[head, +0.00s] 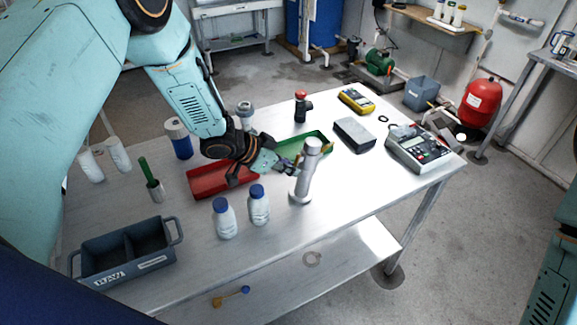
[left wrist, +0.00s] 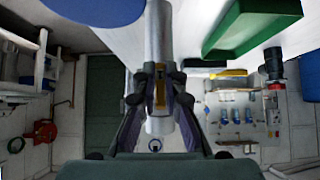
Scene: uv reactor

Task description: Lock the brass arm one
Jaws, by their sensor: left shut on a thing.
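A grey metal cylinder (head: 307,172) with a round cap and a wider foot stands upright on the steel table, right of the middle. My left gripper (head: 287,167) reaches it from the left, at its upper side. In the left wrist view the cylinder (left wrist: 159,35) runs down between the fingers of my left gripper (left wrist: 160,80). A small brass-coloured arm (left wrist: 160,94) lies between these fingers, and they are shut on it. The fingers hide most of it, and its lock position cannot be told. My right gripper is not in view.
Two blue-capped bottles (head: 225,218) (head: 259,205) stand at the front left. A dark caddy (head: 125,254) is at the left corner. The table's front right is clear.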

